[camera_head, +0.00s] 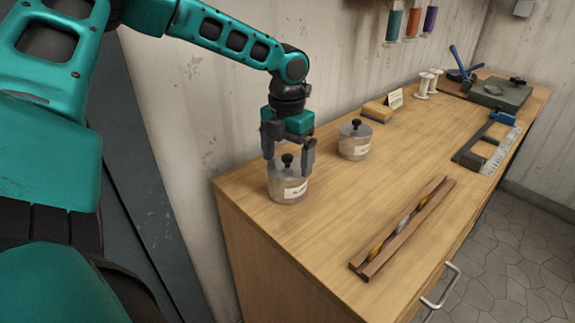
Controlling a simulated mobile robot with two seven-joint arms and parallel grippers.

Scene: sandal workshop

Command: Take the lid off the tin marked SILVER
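Two grey metal tins with pale labels and black-knobbed lids stand on the wooden bench. The near tin (287,192) is at the bench's left end, with its lid (279,171) on. The far tin (355,145) stands to its right and further back, with its lid (355,129) on. The writing on both labels is too small to read, so I cannot tell which says SILVER. My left gripper (288,165) points down over the near tin. Its fingers are apart, one on each side of the black knob (287,159), with no clear contact. My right gripper is out of view.
A wooden rack (404,229) with gold and silver pieces lies at the bench's front. Behind the far tin are a wooden block (377,111), a small card (395,98) and white spools (425,85). A clamp-like tool (487,146) and a green box (499,95) lie further right.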

